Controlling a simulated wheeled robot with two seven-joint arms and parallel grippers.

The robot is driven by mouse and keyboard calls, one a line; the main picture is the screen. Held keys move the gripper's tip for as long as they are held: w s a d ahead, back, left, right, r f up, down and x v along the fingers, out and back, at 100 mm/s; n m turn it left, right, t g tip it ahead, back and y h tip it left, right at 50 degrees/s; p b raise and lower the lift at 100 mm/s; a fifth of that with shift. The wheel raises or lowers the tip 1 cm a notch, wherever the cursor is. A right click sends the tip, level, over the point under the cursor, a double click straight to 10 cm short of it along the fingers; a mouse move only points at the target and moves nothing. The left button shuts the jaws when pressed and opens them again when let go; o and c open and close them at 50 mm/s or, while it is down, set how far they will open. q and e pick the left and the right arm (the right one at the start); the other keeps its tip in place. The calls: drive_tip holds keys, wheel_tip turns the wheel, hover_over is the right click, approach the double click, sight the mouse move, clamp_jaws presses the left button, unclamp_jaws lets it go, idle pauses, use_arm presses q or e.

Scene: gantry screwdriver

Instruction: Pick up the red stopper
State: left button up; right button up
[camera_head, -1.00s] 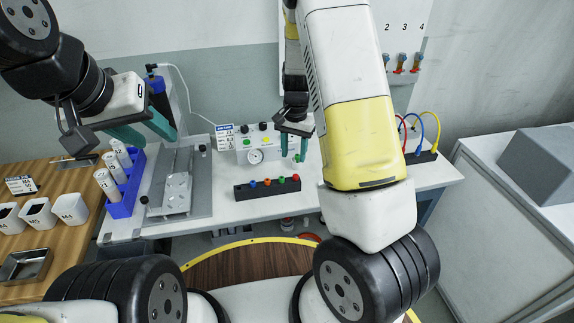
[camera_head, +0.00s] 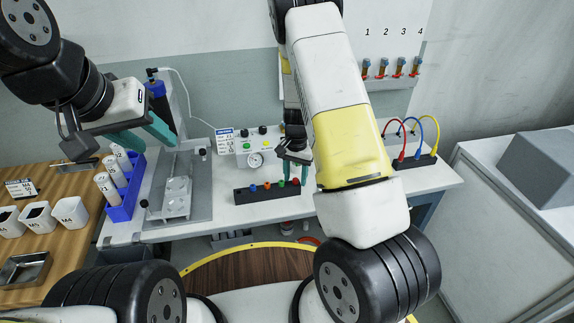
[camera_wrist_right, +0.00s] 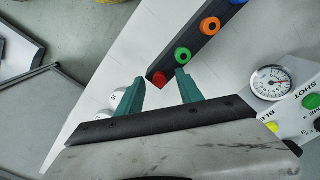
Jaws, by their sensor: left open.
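The red stopper (camera_head: 295,181) sits at the right end of a black bar (camera_head: 268,192) on the white bench. In the right wrist view the red stopper (camera_wrist_right: 159,77) shows in the gap between the two teal fingertips, near their ends. My right gripper (camera_wrist_right: 160,88) is open there and holds nothing; in the head view the right gripper (camera_head: 293,172) is just above the red stopper. Whether a finger touches it I cannot tell. My left gripper (camera_head: 150,138) is open and empty, above the bench's left side.
Green (camera_wrist_right: 183,55), orange (camera_wrist_right: 210,25) and blue stoppers stand along the same bar. A box with a gauge (camera_head: 255,159) stands just behind. A blue tube rack (camera_head: 122,200) and a grey fixture (camera_head: 177,205) are at left. Cable sockets (camera_head: 415,161) are at right.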

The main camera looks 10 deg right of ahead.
clamp_jaws()
